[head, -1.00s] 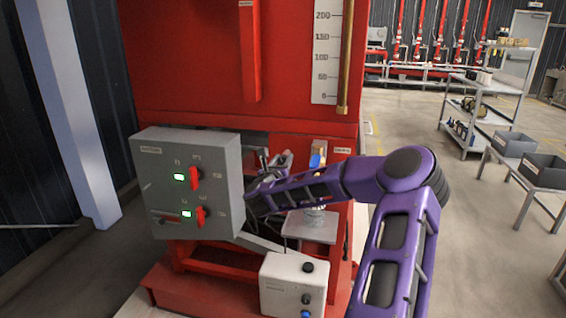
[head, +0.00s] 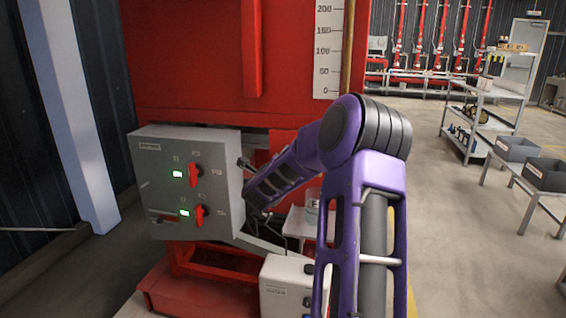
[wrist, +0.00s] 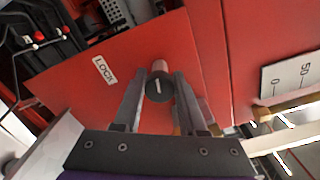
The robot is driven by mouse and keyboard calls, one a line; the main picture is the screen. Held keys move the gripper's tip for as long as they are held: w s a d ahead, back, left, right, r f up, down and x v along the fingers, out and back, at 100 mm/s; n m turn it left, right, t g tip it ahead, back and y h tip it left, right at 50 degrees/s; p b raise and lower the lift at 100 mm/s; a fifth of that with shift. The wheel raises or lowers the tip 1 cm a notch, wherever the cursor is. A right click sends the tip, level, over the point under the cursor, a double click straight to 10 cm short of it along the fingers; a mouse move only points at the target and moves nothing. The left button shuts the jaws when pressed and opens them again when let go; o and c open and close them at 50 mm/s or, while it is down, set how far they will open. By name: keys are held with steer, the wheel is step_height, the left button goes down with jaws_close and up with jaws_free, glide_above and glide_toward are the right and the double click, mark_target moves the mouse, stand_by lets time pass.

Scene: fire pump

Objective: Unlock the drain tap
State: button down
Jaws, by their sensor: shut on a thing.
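In the wrist view a round dark knob (wrist: 159,90) with a pale line on its face stands out from a red panel (wrist: 130,70). A white label reading LOCK (wrist: 104,69) is to its left. The two fingers of my gripper (wrist: 160,86) are shut on the knob, one on each side. In the head view my arm hides the gripper, the knob and that part of the red machine. I cannot clearly make out the drain tap in either current view.
A grey control box (head: 187,185) with red switches and green lights is left of my arm. A white box (head: 285,285) stands low in front. A level scale (head: 328,50) and brass pipe (head: 348,45) are above. Open floor and a trolley (head: 484,110) are to the right.

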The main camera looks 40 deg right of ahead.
steer(key=shift+n+b, duration=0.5)
steer(key=shift+n, duration=1.6)
steer(key=shift+c, duration=2.3)
jaws_free()
steer(key=shift+f, duration=0.1)
steer(key=shift+a, duration=0.1)
steer(key=v, duration=1.7)
steer(key=shift+s+a, duration=0.1)
steer(key=shift+a, duration=0.1)
